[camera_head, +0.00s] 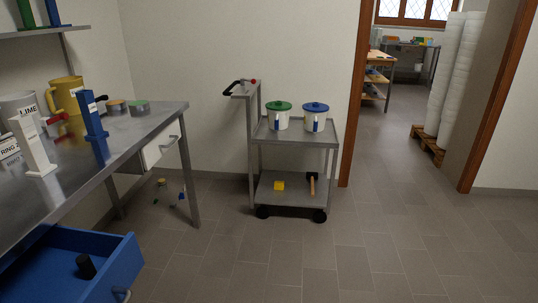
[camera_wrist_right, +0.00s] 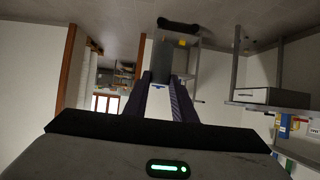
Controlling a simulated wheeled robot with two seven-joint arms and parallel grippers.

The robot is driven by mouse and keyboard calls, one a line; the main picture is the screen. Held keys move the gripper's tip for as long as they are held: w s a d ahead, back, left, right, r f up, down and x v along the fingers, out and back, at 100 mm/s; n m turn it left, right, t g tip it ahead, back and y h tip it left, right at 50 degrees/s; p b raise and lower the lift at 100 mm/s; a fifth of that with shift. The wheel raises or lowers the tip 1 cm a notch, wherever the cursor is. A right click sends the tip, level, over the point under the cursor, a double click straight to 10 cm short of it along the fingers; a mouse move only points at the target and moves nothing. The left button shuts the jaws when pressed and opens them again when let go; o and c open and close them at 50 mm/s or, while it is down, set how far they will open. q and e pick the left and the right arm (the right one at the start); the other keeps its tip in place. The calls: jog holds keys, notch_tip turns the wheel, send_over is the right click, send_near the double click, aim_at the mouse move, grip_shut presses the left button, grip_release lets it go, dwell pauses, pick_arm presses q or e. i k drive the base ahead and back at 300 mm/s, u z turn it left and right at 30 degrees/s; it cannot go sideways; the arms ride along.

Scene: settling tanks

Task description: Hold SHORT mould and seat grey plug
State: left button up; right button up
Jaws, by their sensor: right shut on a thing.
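A white upright mould (camera_head: 37,150) and a blue upright mould (camera_head: 93,120) stand on the steel bench at the left of the head view. Each has a small label that I cannot read surely, so I cannot tell which is SHORT. My right gripper (camera_wrist_right: 163,82) shows in the right wrist view, its two dark fingers shut on a grey piece (camera_wrist_right: 160,60) that looks like the grey plug. Neither gripper shows in the head view, and my left gripper is out of view. A dark cylinder (camera_head: 86,266) lies in the open blue drawer.
The open blue drawer (camera_head: 125,262) juts out below the bench (camera_head: 130,135). A yellow jug (camera_head: 68,95) and a LIME container (camera_head: 18,106) stand on the bench. A grey trolley (camera_head: 290,138) carries green-lidded and blue-lidded pots. The tiled floor right of it is clear.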

aim_at(43, 171)
jog(key=z, duration=1.05)
jog(key=i, duration=2.2)
jog(key=u, duration=3.2)
